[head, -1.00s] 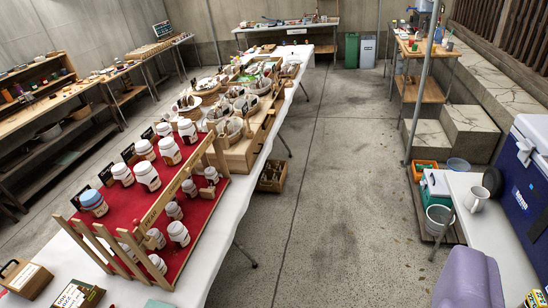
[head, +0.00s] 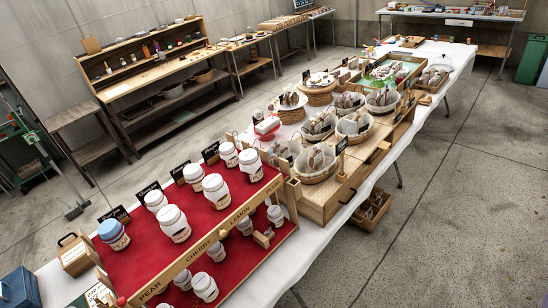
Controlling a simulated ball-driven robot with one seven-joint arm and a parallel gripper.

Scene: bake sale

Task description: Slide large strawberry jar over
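Large jam jars with white lids stand in two rows on the red upper tier of a wooden display stand (head: 200,262). They include a front jar (head: 173,223), one beside it (head: 216,192) and one at the back right (head: 250,165). A blue-lidded jar (head: 114,234) stands at the left end. The jar labels are too small to read, so I cannot tell which is strawberry. Smaller jars (head: 204,287) stand on the lower tier. The rail in front reads pear, cherry, lemon, plum. My gripper is not in view.
Small black signs (head: 148,190) stand behind the jars. Wooden crates and baskets (head: 316,164) of wrapped goods fill the white-covered table (head: 300,245) beyond the stand. Open concrete floor (head: 455,225) lies to the right. A wooden shelf bench (head: 150,75) stands behind, along the wall.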

